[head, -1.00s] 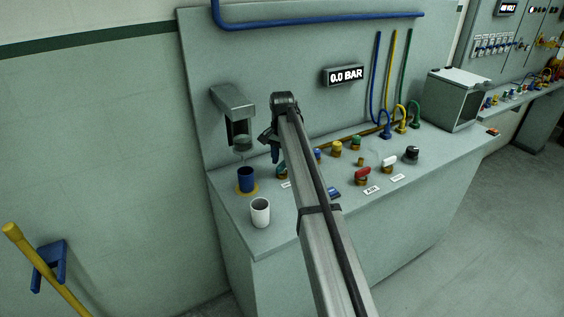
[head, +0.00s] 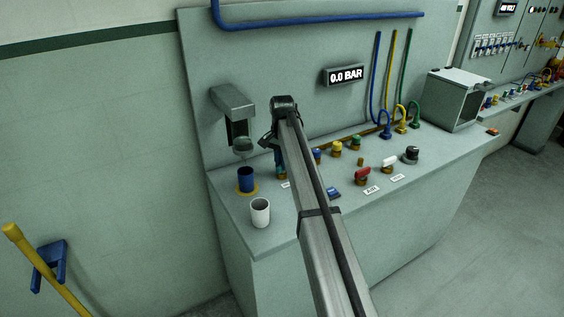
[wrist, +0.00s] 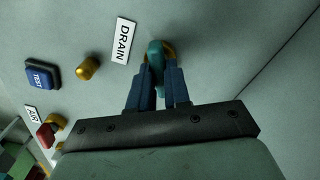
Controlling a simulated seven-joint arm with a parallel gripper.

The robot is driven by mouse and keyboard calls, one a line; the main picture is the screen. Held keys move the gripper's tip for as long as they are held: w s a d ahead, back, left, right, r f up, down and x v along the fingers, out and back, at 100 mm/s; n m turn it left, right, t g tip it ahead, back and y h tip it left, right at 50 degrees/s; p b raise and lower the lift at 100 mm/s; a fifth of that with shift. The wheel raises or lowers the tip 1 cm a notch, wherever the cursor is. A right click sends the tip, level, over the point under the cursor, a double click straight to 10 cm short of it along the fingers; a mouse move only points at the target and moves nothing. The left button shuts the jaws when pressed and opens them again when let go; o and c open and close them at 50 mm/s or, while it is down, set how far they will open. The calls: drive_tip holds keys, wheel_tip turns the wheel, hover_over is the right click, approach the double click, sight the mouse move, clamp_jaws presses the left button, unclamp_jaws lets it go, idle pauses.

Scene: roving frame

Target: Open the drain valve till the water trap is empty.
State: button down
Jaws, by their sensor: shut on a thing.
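The drain valve has a teal handle (wrist: 155,52) on a brass base, beside the DRAIN label (wrist: 123,41) in the wrist view. My gripper (wrist: 158,72) is shut on this handle, one blue finger on each side. In the head view my gripper (head: 278,160) is low over the bench, partly hidden by my arm. The water trap (head: 243,145) is a small bowl under a grey bracket on the back panel; its water level is too small to tell. A blue cup (head: 246,176) stands below it on a yellow ring.
A white cup (head: 260,212) stands at the bench's front left. A red-handled AIR valve (head: 362,174), a white-handled valve (head: 389,164), a black knob (head: 410,154) and a blue TEST button (wrist: 42,75) are to the right. The gauge (head: 345,75) reads 0.0 BAR.

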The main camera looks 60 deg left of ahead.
drive_tip(key=shift+n, duration=0.3)
drive_tip(key=n, duration=1.1)
idle(0.7)
drive_tip(key=c, duration=1.1)
unclamp_jaws()
wheel_tip(320, 180, up, 14)
drive_tip(key=shift+f, duration=0.1)
